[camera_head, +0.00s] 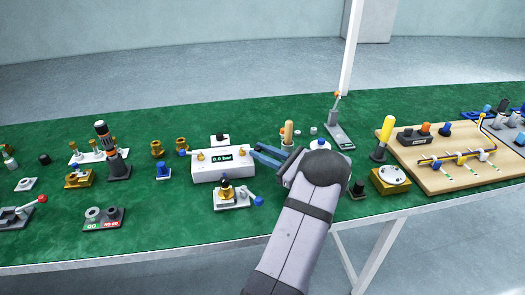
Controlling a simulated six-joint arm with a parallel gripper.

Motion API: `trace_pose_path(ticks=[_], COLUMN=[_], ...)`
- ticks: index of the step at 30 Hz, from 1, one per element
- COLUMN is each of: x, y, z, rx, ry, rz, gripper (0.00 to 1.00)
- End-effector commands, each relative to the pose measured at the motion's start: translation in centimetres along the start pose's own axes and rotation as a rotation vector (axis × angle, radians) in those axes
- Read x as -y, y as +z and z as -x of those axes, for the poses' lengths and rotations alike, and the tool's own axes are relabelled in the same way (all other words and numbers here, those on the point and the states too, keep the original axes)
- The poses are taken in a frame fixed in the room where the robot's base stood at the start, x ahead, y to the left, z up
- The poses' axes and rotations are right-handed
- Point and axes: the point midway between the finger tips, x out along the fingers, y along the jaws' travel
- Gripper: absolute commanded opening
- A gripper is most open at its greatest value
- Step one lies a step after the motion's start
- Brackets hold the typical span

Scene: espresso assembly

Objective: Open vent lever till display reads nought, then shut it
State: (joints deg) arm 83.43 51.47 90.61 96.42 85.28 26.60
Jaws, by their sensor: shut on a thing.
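A white box (208,171) stands on the green table, with a small display (221,157) on it that reads 0.0 bar. Brass fittings sit on its top, and a blue-tipped handle (183,153) sticks out at its left end. My gripper (256,154) reaches in from the right with its blue fingers at the right end of the box. It is shut on a small part there, which looks like the vent lever. The fingers hide most of that part, so its angle cannot be told.
A metal fixture with a brass piece and a blue-ball lever (258,201) stands just in front of the box. A wooden board (440,176) with rods is at the right. Bottles, brass parts and a red-ball lever (42,199) stand at the left. A grey stand (338,136) is behind my arm.

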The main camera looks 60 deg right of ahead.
Motion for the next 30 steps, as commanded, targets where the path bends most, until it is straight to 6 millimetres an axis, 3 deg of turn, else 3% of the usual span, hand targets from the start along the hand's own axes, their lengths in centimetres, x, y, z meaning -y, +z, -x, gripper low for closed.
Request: trace_pose_path(ticks=[18, 30], x=[-2.3, -2.5], y=[0.7, 0.7], z=[-0.1, -0.1], rx=[-0.057, -0.064], ry=[-0.306, -0.329], rz=[0.004, 0.004], gripper=[0.0, 0.0])
